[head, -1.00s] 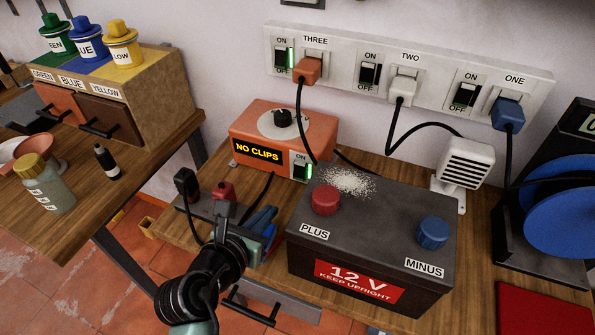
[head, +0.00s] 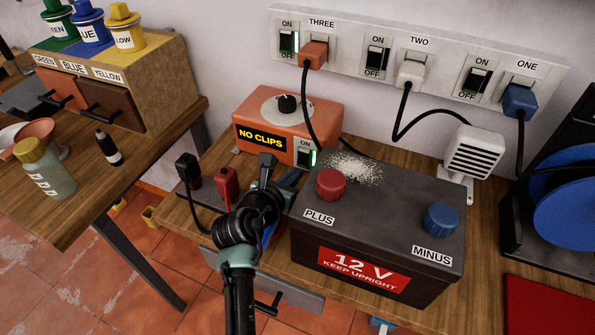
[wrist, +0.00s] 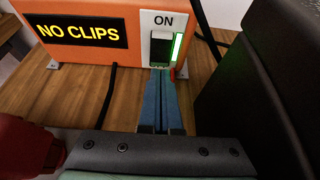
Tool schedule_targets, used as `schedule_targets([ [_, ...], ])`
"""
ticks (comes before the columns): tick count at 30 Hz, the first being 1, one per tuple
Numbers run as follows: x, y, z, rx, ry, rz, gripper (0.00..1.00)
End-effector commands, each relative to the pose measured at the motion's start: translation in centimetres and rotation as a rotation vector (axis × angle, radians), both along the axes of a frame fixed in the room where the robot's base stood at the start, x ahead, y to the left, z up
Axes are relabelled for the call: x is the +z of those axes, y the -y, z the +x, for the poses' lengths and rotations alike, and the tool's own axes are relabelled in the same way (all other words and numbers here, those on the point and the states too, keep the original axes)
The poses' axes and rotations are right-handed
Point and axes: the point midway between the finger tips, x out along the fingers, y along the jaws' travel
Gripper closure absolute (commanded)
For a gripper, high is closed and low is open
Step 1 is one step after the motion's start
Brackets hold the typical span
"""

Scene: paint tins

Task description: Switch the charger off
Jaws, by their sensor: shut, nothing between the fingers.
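In the wrist view the switch (wrist: 160,47) is at the top centre. My gripper (wrist: 160,72) is shut and empty, its blue fingers together and pointing at the switch's lower edge. I cannot tell whether the tips touch it. In the head view my gripper (head: 288,178) is partly hidden behind my wrist.
A dark 12 V battery (head: 380,225) with red and blue caps stands close to the right of my gripper. A red clip (head: 227,188) and a black clip (head: 188,172) stand to the left. The wall socket panel (head: 430,64) is behind, switch THREE lit green.

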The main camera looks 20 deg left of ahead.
Motion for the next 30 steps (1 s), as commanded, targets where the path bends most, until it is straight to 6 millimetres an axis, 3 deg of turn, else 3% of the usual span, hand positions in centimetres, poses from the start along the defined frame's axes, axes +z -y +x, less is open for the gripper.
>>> schedule_targets([
  [7, -0.3, 0.0, 2.1, 0.001, -0.001, 0.000, 1.00],
  [19, -0.4, 0.1, 2.3, 0.000, 0.001, -0.001, 1.00],
  [24, -1.3, 0.3, 2.8, -0.003, 0.059, -0.005, 1.00],
  [30, -0.5, 0.2, 2.7, -0.002, 0.054, -0.002, 1.00],
])
